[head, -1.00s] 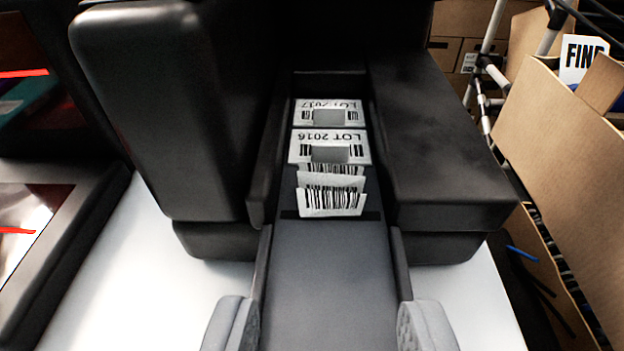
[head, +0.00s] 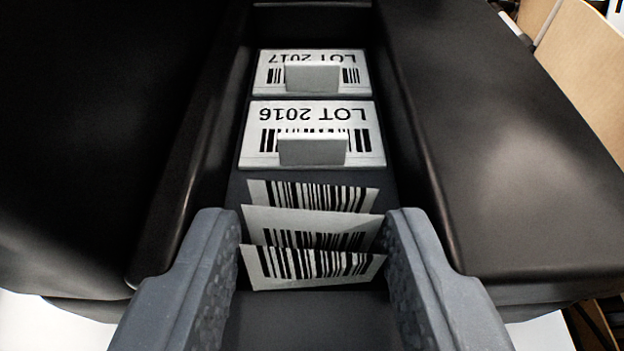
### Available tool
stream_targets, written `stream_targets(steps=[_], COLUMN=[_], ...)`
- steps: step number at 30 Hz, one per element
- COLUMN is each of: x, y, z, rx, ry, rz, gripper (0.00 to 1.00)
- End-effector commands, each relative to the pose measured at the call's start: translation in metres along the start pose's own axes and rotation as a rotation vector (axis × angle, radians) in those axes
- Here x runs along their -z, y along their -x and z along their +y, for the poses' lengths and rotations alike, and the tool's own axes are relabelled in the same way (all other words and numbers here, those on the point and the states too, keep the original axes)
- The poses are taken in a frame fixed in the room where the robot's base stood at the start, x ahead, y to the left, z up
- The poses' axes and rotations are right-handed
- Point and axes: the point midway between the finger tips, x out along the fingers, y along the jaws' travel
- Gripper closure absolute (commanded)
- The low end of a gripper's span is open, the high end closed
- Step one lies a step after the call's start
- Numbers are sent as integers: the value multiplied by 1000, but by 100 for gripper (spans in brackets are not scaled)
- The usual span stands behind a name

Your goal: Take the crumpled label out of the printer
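The black label printer (head: 500,150) fills the view, with a channel running away from me down its middle. A crumpled label (head: 313,232), white with barcode stripes and folded in zigzag, lies at the near end of the channel. My gripper (head: 312,235) is open, with one grey textured finger on each side of the label. The label's near folds sit between the fingers, with slim gaps seeming to remain at both sides. Behind it lie two flat labels with raised tabs, LOT 2016 (head: 365,140) and LOT 2017 (head: 268,62).
The printer's dark channel walls (head: 190,190) rise close on both sides of the fingers. Cardboard cartons (head: 580,65) stand at the right. A white surface (head: 45,310) shows below the printer at the lower left.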

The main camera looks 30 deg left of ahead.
Motion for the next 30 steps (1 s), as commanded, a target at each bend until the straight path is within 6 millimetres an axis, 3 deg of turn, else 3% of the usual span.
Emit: stream_targets(steps=[4, 7, 22, 30], x=[0, 0, 4, 35], y=[0, 0, 2, 15], z=[0, 0, 0, 0], rx=[0, 0, 0, 0], ry=[0, 0, 1, 1], rz=[0, 0, 1, 2], gripper=[62, 89, 91, 91])
